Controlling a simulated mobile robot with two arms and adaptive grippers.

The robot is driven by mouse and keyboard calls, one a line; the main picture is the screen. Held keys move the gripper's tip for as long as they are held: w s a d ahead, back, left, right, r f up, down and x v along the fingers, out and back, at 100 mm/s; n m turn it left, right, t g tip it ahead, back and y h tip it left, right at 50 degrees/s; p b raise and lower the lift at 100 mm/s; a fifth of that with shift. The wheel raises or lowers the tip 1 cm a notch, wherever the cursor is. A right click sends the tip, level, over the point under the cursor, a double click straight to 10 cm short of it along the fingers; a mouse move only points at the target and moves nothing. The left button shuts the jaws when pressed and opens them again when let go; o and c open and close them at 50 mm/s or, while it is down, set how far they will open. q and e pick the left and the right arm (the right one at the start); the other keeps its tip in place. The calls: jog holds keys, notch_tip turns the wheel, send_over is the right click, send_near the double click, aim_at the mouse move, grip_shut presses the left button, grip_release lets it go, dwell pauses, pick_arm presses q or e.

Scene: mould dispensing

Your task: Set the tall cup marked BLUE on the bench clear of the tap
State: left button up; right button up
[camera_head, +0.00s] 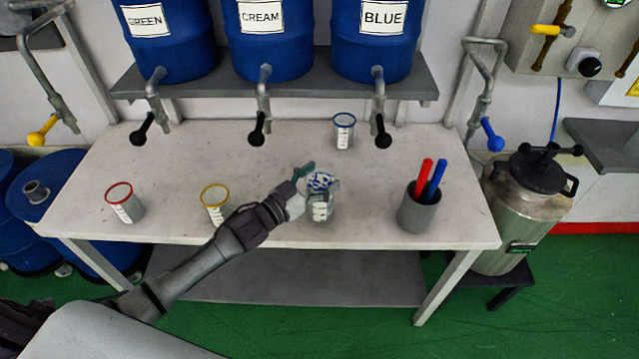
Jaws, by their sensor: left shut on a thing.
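My left gripper (319,181) is shut on a clear cup (320,210) with blue and white at its top and dark marks on its side. The gripper partly covers this cup, and I cannot read its marks or tell whether it touches the bench (270,185). It is over the middle front part of the bench, in front of the taps. The tap under the BLUE barrel (379,100) has a black handle and is farther back to the right. My right gripper is not in view.
A blue-rimmed cup (343,132) stands at the back, just left of the BLUE tap. A red-rimmed cup (124,205) and a yellow-rimmed cup (216,205) stand at left. A grey pen pot (418,212) with red and blue markers stands at right. The bench's back left is clear.

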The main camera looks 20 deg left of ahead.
pick_arm(q)
jog(key=shift+f, duration=1.05)
jog(key=o, duration=1.8)
jog(key=shift+f, duration=0.1)
jog(key=shift+s+a, duration=0.15)
jog(key=shift+s, duration=0.1)
jog(key=b+v, duration=0.1)
jog(key=v, duration=1)
jog(key=shift+s, duration=0.25)
jog(key=shift+a, duration=0.1)
